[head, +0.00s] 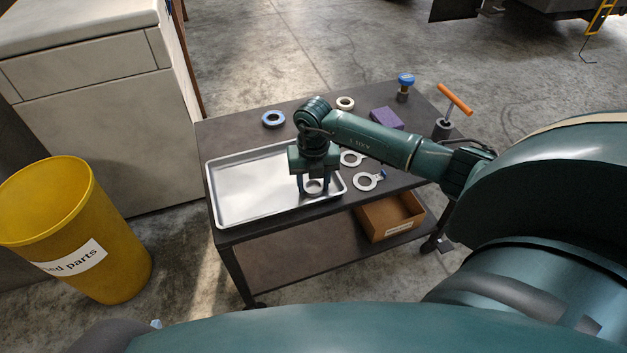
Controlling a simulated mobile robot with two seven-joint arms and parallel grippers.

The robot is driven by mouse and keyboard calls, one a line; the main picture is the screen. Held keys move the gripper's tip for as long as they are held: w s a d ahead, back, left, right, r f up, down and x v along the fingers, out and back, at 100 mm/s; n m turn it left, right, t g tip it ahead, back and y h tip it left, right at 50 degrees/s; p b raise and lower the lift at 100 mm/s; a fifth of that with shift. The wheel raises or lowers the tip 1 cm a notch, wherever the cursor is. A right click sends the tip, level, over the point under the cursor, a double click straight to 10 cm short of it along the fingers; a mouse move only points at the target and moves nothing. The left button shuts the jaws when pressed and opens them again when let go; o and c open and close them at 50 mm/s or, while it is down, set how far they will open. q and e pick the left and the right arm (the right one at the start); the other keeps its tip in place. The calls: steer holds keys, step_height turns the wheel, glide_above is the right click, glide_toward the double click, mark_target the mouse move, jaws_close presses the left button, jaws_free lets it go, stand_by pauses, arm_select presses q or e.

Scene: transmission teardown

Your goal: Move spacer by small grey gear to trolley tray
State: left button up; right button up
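A pale ring-shaped spacer (314,187) shows between the fingertips of my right gripper (314,189), at the right end of the metal trolley tray (245,180). The gripper points down, with one finger on each side of the ring. I cannot tell whether the fingers press on the ring, or whether it rests on the tray or is just above it. The rest of the tray is empty. No small grey gear can be made out. My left gripper is not in view.
The trolley top holds a blue ring (273,119), a pale ring (345,103), a purple block (387,118), flat ringed parts (369,181) and an orange-handled tool (443,127). A cardboard box (390,217) is on the lower shelf. A yellow bin (85,240) stands left.

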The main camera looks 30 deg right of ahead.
steer(key=o, duration=0.4)
steer(key=shift+o, duration=0.2)
steer(key=shift+r, duration=0.1)
